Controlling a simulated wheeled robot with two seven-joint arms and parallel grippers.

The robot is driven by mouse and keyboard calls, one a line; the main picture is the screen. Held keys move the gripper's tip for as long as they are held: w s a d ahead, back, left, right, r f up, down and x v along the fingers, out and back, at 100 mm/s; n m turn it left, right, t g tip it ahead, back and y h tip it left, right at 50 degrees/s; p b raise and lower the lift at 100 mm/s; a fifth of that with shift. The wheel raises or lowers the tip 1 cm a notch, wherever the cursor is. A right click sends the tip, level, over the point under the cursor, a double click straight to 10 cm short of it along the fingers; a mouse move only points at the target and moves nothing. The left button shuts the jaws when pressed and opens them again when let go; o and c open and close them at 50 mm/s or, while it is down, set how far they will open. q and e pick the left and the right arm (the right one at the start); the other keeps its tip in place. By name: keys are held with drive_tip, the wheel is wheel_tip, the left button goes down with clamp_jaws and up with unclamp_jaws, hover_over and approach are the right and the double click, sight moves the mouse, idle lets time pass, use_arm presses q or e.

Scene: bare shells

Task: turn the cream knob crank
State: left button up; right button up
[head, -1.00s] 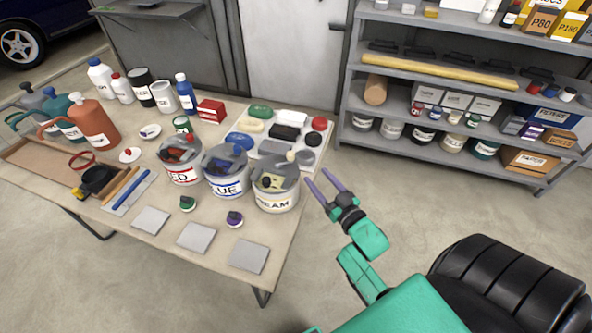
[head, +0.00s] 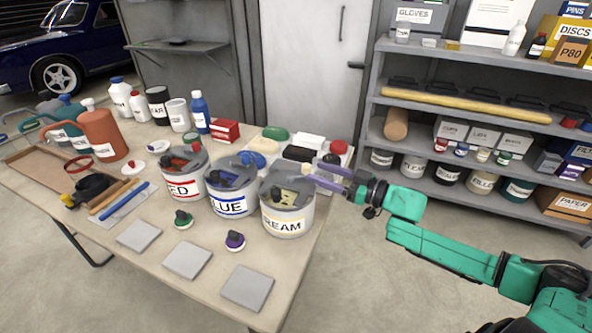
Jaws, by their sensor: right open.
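The cream tin (head: 287,222) stands at the right end of the row of tins on the table, its label partly reading CREAM. Its grey lid carries a crank whose small pale knob (head: 306,170) sits at the lid's back right. My right gripper (head: 311,175) comes in from the right, with its purple fingers apart and their tips at the knob. The fingers partly hide the knob, and I cannot tell whether they touch it. My left gripper is not in view.
The blue tin (head: 232,203) and red tin (head: 184,188) stand just left of the cream tin. Dark and white blocks and a red can lie behind it. Grey pads (head: 247,288) lie along the table's front. A shelf unit (head: 470,108) stands at the back right.

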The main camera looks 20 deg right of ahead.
drive_tip(key=x, duration=0.7)
drive_tip(key=shift+w+a, duration=0.2)
drive_tip(key=shift+w, duration=0.2)
clamp_jaws()
